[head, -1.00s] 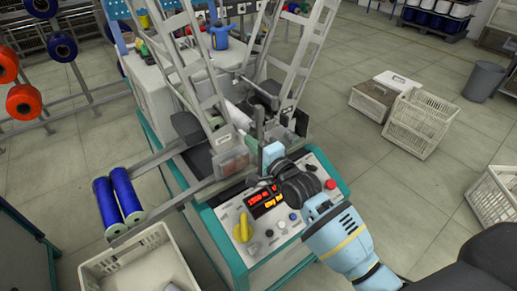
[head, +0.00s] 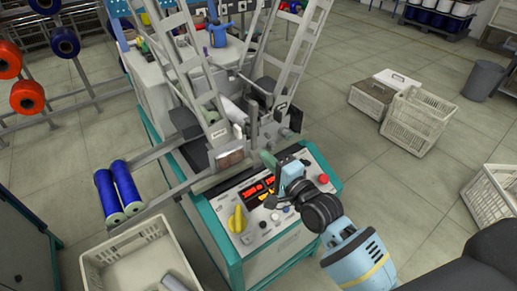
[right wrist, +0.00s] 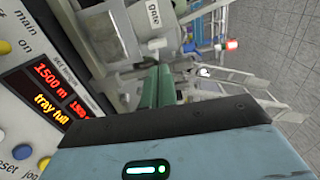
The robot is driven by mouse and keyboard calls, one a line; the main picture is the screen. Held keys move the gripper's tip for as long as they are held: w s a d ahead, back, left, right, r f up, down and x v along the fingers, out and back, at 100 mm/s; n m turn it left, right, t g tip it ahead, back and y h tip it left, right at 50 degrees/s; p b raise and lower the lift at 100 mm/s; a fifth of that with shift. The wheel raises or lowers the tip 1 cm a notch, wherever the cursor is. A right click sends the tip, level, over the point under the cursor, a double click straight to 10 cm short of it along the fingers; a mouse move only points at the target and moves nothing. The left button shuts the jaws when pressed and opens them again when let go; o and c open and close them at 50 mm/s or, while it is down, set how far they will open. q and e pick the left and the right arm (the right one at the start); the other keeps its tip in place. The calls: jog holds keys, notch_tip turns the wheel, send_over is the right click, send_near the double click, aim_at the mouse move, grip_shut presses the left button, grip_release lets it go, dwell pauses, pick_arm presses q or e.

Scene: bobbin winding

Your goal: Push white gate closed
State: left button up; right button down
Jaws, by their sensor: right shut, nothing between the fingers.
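My right gripper (head: 268,160) is shut and empty, just above the back edge of the winder's control panel. In the right wrist view its two green fingers (right wrist: 157,86) lie side by side and point at the winder. A light plate with a "gate" label (right wrist: 153,14) stands beyond them. A small white block (right wrist: 157,44) lies just past the fingertips; I cannot tell whether they touch or whether this block belongs to the gate. The gate's position is hard to make out in the head view. My left gripper is not in view.
The control panel (head: 285,222) has a yellow knob (head: 237,220), a red button (head: 323,180) and a display reading "tray full" (right wrist: 50,110). Blue spools (head: 118,190) lie on rails at left. A cream crate (head: 140,262) stands in front. Tall grey frames (head: 188,70) rise above the winder.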

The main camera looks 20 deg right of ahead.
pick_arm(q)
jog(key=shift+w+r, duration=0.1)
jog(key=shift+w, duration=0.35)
pick_arm(e)
jog(key=v, duration=0.4)
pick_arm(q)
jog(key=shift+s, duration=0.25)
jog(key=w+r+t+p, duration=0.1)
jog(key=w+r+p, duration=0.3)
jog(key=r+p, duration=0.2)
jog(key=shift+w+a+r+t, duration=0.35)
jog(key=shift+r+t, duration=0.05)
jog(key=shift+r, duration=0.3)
pick_arm(e)
jog(key=s+f+n+g+h, duration=0.1)
jog(key=s+f+n, duration=0.4)
jog(key=s, duration=0.6)
jog(key=s+f+n+g+h, duration=0.1)
jog(key=s+f+n+g, duration=0.3)
jog(key=s, duration=0.8)
jog(key=s+f+n+g+h, duration=0.1)
jog(key=s+f+n+g, duration=0.2)
jog(key=s+f+n, duration=0.4)
jog(key=s+d+f, duration=0.1)
jog(key=s+f, duration=0.2)
jog(key=s, duration=0.2)
jog(key=shift+s+f+h, duration=0.2)
jog(key=shift+s+h, duration=0.05)
jog(key=shift+h, duration=0.05)
